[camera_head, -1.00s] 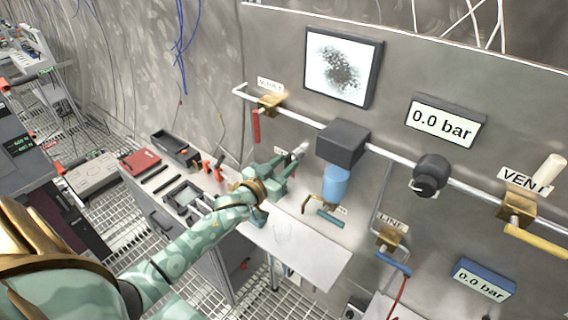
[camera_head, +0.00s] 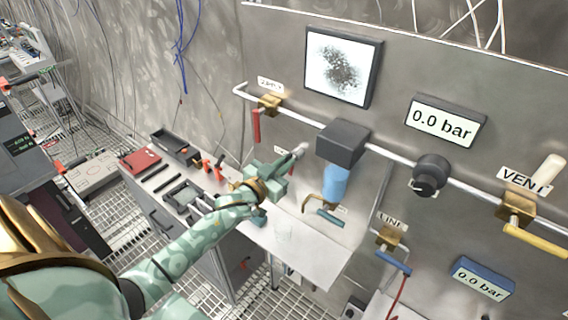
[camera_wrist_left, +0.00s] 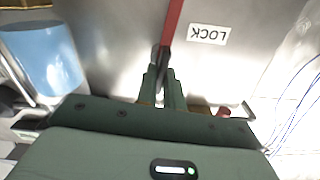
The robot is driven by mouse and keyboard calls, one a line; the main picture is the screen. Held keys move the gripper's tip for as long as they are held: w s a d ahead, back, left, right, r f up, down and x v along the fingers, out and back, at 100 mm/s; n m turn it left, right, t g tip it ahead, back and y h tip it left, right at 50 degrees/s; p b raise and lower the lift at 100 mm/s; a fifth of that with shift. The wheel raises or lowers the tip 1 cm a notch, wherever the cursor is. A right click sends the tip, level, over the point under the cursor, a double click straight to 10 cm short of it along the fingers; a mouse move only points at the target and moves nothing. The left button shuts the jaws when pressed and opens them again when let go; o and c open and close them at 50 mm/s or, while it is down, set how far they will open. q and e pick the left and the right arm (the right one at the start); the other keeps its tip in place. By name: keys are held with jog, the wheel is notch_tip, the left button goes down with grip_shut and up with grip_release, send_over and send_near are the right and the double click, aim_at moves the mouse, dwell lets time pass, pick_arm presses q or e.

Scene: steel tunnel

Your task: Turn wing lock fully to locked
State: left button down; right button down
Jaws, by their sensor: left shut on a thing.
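The wing lock (camera_wrist_left: 166,58) shows in the left wrist view as a dark piece with a red bar running up from it, in front of the grey panel. My left gripper (camera_wrist_left: 161,85) is shut on its dark end; the fingers hide part of it. In the head view my left gripper (camera_head: 291,161) reaches the panel, with a small pale tip at its fingers. An upside-down LOCK label (camera_wrist_left: 208,34) shows beside the bar in the wrist view. My right gripper is not in view.
A blue cylinder (camera_head: 334,186) hangs under a dark box (camera_head: 343,143) close right of the gripper. The red supply lever (camera_head: 256,126) hangs to its left. Below is a bench with a red case (camera_head: 139,162) and tools. The bench's right end is mostly clear.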

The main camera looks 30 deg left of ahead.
pick_arm(q)
jog(key=shift+d+f+m+b, duration=0.1)
jog(key=shift+m+b, duration=0.2)
jog(key=shift+m, duration=2.45)
jog(key=shift+d+f+m+b, duration=0.1)
jog(key=shift+m+b, duration=0.15)
jog(key=shift+m, duration=2.45)
jog(key=shift+d+f+m+b, duration=0.1)
jog(key=shift+m+b, duration=0.2)
jog(key=shift+m, duration=2.45)
jog(key=c, duration=1.5)
grip_release()
jog(key=s+b, duration=0.1)
jog(key=s, duration=0.4)
jog(key=s+a+b, duration=0.1)
jog(key=s, duration=1)
jog(key=shift+s+a+b, duration=0.1)
jog(key=shift+a+b, duration=0.1)
jog(key=shift+b, duration=0.2)
